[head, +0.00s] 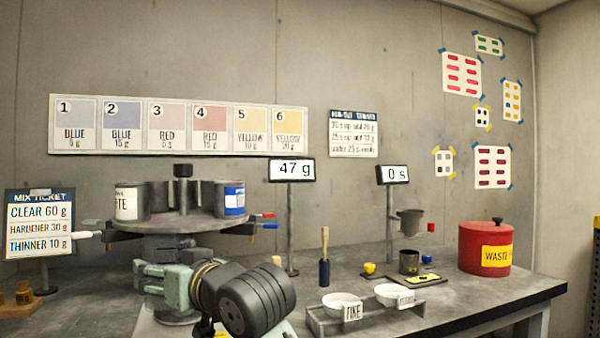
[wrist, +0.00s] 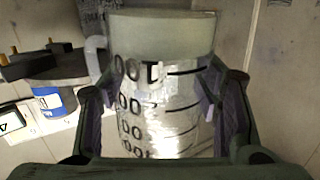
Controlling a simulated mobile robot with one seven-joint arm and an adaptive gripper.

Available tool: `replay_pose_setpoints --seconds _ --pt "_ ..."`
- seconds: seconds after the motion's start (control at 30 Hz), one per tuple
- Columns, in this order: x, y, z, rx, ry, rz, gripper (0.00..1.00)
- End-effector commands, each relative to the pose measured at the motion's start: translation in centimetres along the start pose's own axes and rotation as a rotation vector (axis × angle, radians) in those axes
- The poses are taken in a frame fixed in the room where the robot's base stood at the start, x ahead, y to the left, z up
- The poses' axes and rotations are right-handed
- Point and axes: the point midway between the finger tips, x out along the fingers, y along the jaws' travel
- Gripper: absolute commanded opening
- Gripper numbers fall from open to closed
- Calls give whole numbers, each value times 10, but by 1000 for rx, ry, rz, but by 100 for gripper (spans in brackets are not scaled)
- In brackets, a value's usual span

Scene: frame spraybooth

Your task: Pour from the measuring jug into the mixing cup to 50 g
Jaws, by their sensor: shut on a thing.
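My gripper (wrist: 158,105) is shut on the measuring jug (wrist: 160,75), with one finger on each side of it in the wrist view. The jug is clear, with dark graduation lines and numbers and a pale handle at its left. The numbers appear inverted, and I cannot tell the jug's exact tilt. Whether liquid is flowing does not show. The mixing cup cannot be made out in either view. The weight display (head: 291,170) reads 47 g.
A turntable (head: 180,224) with several cans stands behind my arm. The mix ticket (head: 40,222) is at left. A brush (head: 324,258), a rack with white bowls (head: 345,322), a small dark cup (head: 409,262) and a red waste bin (head: 485,248) stand right. The timer (head: 393,175) reads 0 s.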

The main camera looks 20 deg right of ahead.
Motion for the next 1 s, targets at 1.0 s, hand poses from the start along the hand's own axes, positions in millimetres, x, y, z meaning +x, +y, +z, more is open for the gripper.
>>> replay_pose_setpoints --seconds 1.0 --pt "-33 -24 -21 -80 105 3 24"
